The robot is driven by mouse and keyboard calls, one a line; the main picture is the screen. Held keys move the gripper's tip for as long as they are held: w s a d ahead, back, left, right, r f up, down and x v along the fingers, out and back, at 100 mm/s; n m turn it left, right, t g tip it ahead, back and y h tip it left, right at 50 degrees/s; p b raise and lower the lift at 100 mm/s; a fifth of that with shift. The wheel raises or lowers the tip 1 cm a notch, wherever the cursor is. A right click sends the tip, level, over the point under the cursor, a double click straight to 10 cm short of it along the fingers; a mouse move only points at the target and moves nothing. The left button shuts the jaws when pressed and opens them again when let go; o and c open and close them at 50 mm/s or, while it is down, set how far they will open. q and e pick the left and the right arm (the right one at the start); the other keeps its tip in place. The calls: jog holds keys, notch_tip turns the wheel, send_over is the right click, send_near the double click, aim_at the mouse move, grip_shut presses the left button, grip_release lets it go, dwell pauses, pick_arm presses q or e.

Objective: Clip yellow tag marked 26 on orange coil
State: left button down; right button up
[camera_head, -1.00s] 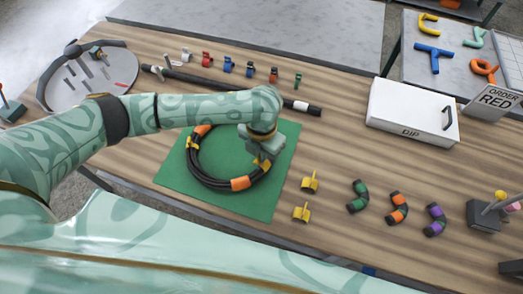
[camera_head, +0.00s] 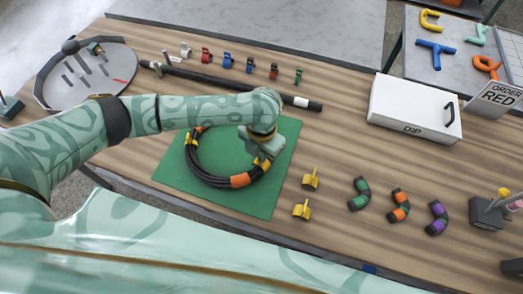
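The coil (camera_head: 222,184) is a black hose ring with orange bands (camera_head: 240,180) and a yellow piece (camera_head: 190,138) at its left. It lies on a green mat (camera_head: 260,205). My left gripper (camera_head: 262,157) points down at the coil's right side. Another yellow piece (camera_head: 263,163) shows right at its fingertips, on or touching the coil. The fingers are too small and partly hidden to tell if they grip it. Two yellow tags (camera_head: 310,180) (camera_head: 301,211) stand on the table right of the mat. No number can be read. My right gripper is not in view.
A white box marked DIP (camera_head: 414,105) and an ORDER RED sign (camera_head: 495,96) stand at the right. Green, orange and purple hose pieces (camera_head: 398,208) lie right of the tags. A black rod (camera_head: 225,84) and several small coloured clips (camera_head: 228,64) lie behind the mat.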

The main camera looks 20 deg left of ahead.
pick_arm(q)
jog(key=shift+f+b, duration=0.35)
jog(key=shift+f, duration=0.3)
dwell(0.5)
jog(key=c, duration=1.6)
grip_release()
jog(key=shift+r, duration=0.1)
notch_tip(320, 180, up, 16)
jog(key=p, duration=0.5)
jog(key=shift+r, duration=0.1)
